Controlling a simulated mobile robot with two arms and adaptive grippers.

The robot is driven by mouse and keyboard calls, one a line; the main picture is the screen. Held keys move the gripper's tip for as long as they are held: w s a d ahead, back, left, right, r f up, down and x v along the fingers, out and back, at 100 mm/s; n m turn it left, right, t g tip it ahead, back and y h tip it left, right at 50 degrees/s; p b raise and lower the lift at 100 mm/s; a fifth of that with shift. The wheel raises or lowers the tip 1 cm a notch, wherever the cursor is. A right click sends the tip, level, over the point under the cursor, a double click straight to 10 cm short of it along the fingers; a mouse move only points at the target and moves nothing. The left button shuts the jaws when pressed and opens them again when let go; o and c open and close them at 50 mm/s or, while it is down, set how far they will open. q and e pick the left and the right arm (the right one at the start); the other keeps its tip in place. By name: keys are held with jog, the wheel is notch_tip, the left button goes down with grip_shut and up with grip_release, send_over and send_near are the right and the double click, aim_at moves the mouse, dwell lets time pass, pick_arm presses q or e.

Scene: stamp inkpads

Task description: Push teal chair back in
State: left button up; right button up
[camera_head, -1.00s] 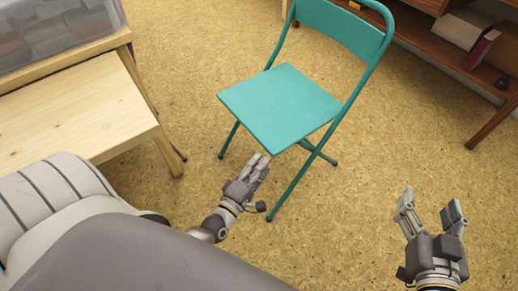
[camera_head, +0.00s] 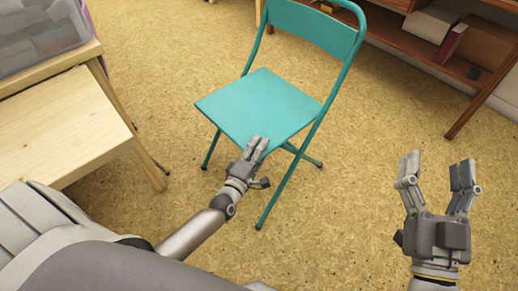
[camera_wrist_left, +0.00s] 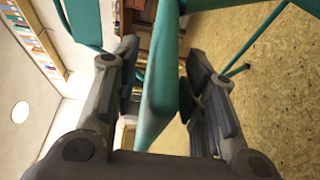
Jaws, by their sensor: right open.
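The teal folding chair (camera_head: 258,105) stands unfolded on the floor, its backrest (camera_head: 312,25) at the far side. My left gripper (camera_head: 260,145) is at the near edge of its seat, with fingers overlapping that edge. In the left wrist view the teal seat edge (camera_wrist_left: 160,105) runs between the fingers of my left gripper (camera_wrist_left: 160,75), one on each side. Whether both fingers press on it is unclear. My right gripper (camera_head: 437,170) is open and empty, right of the chair and apart from it.
A light wooden table (camera_head: 60,125) stands at the left, with a clear plastic bin (camera_head: 40,35) on a raised part. A brown shelf unit (camera_head: 410,40) with boxes is at the back right. Speckled floor (camera_head: 370,130) is open around the chair.

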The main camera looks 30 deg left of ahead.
pick_arm(q)
jog(key=shift+w, duration=0.25)
jog(key=shift+c, duration=0.3)
grip_shut()
